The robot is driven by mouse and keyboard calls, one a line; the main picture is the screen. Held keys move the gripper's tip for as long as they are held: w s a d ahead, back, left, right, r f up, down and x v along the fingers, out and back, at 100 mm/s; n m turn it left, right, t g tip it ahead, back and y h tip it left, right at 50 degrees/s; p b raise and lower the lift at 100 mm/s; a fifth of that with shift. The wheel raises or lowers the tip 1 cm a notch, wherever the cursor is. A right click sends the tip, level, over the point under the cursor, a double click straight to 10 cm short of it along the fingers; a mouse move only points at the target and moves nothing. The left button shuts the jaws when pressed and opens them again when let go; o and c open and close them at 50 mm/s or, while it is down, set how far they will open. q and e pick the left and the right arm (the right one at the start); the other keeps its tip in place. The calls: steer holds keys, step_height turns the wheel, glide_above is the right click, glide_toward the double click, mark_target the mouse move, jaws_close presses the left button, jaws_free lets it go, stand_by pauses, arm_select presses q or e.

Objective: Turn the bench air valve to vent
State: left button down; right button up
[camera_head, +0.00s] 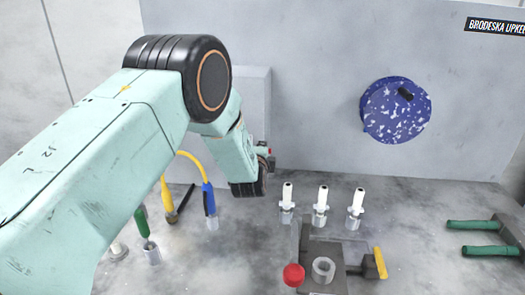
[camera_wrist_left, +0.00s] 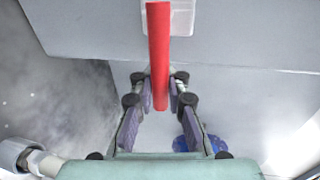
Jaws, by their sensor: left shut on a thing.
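The red lever (camera_wrist_left: 158,55), which I take to be the bench air valve's handle, runs from a pale mount (camera_wrist_left: 183,17) at the top of the left wrist view down between my fingers. My left gripper (camera_wrist_left: 160,80) is shut on this lever, one finger on each side of it. In the head view my left arm comes in from the left and hides most of the gripper and valve. Only a small bit of red (camera_head: 269,151) shows beyond my wrist. The valve's body and markings cannot be made out. My right gripper is not in view.
Several white-topped pegs (camera_head: 322,200) stand on the grey bench right of my wrist. A fixture with a red knob (camera_head: 293,275) and a yellow handle (camera_head: 380,263) is in front. Green-handled tools (camera_head: 485,251) lie at right. A blue speckled disc (camera_head: 396,112) is on the back wall.

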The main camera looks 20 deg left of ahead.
arm_select(q)
steer(key=shift+s+f, duration=0.2)
steer(key=shift+f, duration=0.25)
steer(key=c, duration=1.8)
jaws_free()
steer(key=o, duration=0.4)
steer(key=shift+s+d+r, duration=0.1)
steer(key=shift+s+r, duration=0.15)
steer(key=shift+r, duration=0.15)
steer(key=shift+o, duration=0.3)
steer(key=shift+w, duration=0.25)
steer(key=v, duration=1.2)
